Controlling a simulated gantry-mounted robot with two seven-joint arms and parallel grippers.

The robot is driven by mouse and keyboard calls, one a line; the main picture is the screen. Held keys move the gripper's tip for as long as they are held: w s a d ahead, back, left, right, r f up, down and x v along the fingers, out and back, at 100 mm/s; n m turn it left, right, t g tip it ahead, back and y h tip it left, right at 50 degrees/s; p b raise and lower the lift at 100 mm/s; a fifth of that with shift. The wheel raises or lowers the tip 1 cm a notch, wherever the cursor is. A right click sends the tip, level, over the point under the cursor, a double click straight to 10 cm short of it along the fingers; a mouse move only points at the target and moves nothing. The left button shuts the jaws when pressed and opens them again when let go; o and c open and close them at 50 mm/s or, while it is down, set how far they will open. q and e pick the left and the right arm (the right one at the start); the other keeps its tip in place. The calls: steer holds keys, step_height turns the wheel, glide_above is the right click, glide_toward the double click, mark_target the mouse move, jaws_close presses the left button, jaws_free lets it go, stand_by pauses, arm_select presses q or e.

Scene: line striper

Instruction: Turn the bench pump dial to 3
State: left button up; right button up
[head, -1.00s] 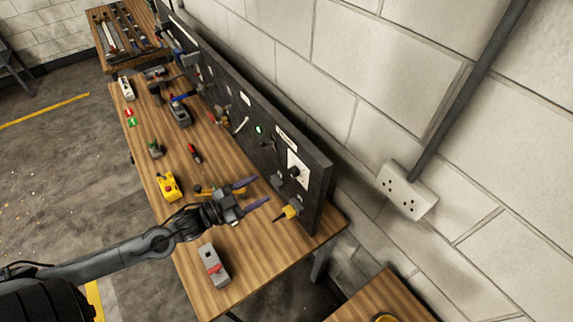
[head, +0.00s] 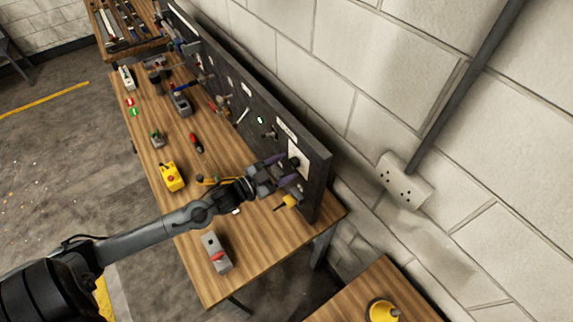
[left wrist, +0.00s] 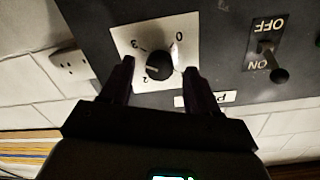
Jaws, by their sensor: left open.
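The pump dial (left wrist: 158,66) is a black round knob on a white plate (left wrist: 122,42) on the dark panel. In the head view the left gripper (head: 287,168) is at the plate (head: 297,156) and hides most of the knob.
An ON/OFF toggle switch (left wrist: 271,58) sits beside the dial on the panel. A yellow box with a red button (head: 172,177) and a grey block (head: 216,253) stand on the wooden bench (head: 255,262).

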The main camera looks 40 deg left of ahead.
arm_select(q)
steer(key=shift+w+d, duration=0.15)
steer(key=shift+w, duration=0.35)
steer(key=c, duration=1)
steer(key=shift+m, duration=1.6)
steer(key=shift+c, duration=0.2)
steer(key=o, duration=1)
steer(key=shift+o, duration=0.2)
steer(key=shift+s, duration=0.1)
